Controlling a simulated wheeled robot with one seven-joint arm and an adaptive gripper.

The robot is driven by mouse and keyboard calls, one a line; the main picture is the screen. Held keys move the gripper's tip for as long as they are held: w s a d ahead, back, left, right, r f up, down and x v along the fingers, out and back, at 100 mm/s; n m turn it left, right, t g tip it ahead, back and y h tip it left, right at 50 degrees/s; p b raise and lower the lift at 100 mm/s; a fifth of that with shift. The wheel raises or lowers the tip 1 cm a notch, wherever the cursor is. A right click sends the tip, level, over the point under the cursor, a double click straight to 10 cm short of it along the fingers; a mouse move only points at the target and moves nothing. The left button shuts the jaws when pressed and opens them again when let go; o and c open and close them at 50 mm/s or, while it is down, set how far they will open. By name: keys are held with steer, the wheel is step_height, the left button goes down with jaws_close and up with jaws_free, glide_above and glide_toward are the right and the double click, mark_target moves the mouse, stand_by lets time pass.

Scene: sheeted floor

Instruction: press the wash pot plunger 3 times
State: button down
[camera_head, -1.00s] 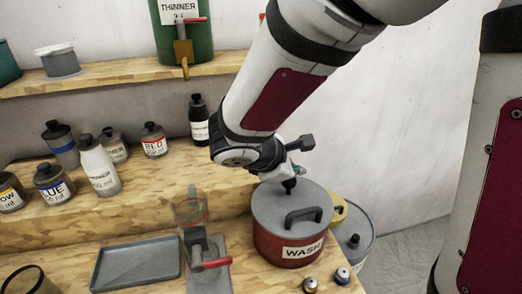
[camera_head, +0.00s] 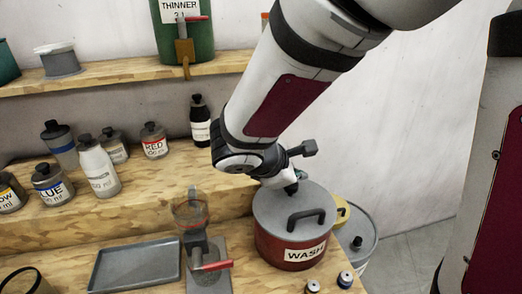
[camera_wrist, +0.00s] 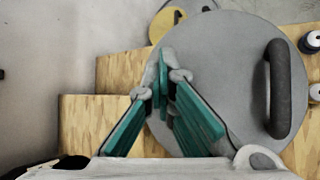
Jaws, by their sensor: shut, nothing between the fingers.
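The wash pot (camera_head: 285,247) is a red pot with a grey lid (camera_head: 272,208), a dark bar handle (camera_head: 306,216) and a white WASH label. It stands upright at the right end of the bench. My gripper (camera_head: 291,188) points down over the lid's rear-left part, beside the handle. In the wrist view, its green-padded fingers (camera_wrist: 163,88) meet at the tips over the grey lid (camera_wrist: 222,70), with nothing between them. I cannot tell whether the tips touch the lid. No plunger shows clearly; my gripper may hide it.
A yellow part (camera_head: 342,214) and a grey bucket (camera_head: 356,243) are behind the pot's right side. Small bottles (camera_head: 346,280) stand in front. A clear cup stand with a red lever (camera_head: 212,266) and a grey tray (camera_head: 136,264) are left. Paint bottles (camera_head: 98,170) line the step.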

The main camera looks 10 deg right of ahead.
steer(key=shift+f+b, duration=0.3)
steer(key=shift+f, duration=0.15)
stand_by(0.3)
steer(key=shift+r, duration=0.15)
steer(key=shift+r+p, duration=1.15)
steer(key=shift+r, duration=0.3)
step_height(320, 180, up, 5)
steer(key=p, duration=0.3)
stand_by(1.9)
